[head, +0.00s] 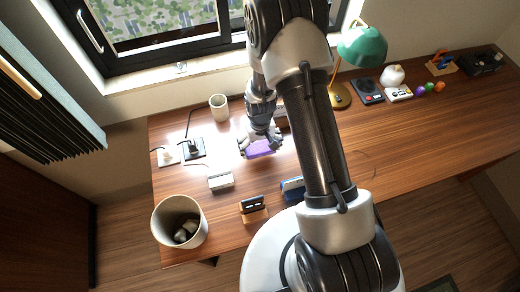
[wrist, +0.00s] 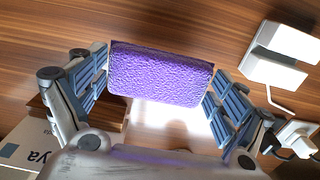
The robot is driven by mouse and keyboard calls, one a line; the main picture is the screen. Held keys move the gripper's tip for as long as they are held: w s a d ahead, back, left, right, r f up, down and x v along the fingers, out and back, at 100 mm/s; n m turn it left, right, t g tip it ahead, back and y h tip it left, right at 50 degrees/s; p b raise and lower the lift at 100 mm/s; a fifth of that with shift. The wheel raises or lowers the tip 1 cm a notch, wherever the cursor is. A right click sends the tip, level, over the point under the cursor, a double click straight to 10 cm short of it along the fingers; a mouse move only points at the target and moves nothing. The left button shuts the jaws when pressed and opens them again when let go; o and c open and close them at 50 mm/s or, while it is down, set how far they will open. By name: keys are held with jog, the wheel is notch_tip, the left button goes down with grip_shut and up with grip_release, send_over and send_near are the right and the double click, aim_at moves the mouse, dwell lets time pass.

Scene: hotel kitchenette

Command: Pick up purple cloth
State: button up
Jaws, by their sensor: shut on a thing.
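The purple cloth (wrist: 160,76) is a thick, rough-textured block in the wrist view, between the two finger pads of my gripper (wrist: 162,92). The pads press on its left and right ends. In the head view the purple cloth (head: 259,148) shows at the end of my arm, below my gripper (head: 260,142), over the left part of the wooden desk (head: 330,125). My gripper is shut on it. I cannot tell whether the cloth is clear of the desk surface.
A white box (head: 220,181) and a small dark item on a wooden stand (head: 253,208) are near the cloth. A bin (head: 180,222) stands at the front left. A white cup (head: 218,106) is behind, and a green lamp (head: 362,46) is at the back. The desk's right middle is mostly clear.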

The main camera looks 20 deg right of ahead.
aim_at(260, 148)
notch_tip(260, 148, up, 16)
jog(key=p, duration=0.3)
jog(key=shift+r, duration=0.15)
